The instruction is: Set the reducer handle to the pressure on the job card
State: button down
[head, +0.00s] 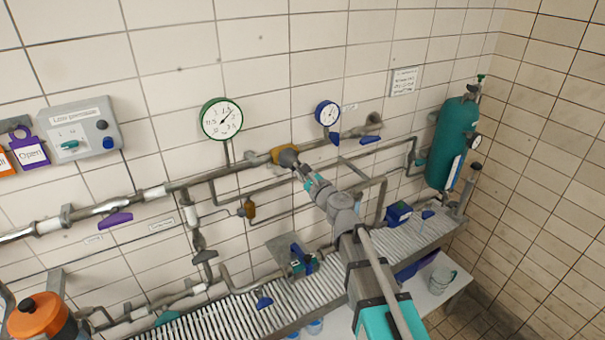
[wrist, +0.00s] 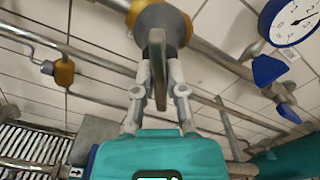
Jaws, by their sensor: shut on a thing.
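The reducer (head: 285,155) is a yellow-brass body with a grey front on the upper pipe; it fills the top of the wrist view (wrist: 160,20). Its grey bar handle (wrist: 157,55) points out toward the wrist camera. My gripper (head: 299,169) reaches it from the lower right. In the wrist view my gripper (wrist: 158,82) has a finger on each side of the handle, shut on it. The green-rimmed gauge (head: 221,119) is left of the reducer, the blue-rimmed gauge (head: 327,113) right of it. A white printed card (head: 404,81) hangs on the wall; its text is too small to read.
Pipes with blue and purple levers run along the tiled wall. A teal cylinder (head: 454,143) stands at the right. A small brass fitting (head: 250,208) sits below the reducer. A grey panel (head: 81,130) is at the left. A slatted bench (head: 235,312) runs below.

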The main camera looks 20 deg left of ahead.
jog(key=c, duration=0.7)
grip_release()
jog(key=v, duration=1.2)
dwell(2.1)
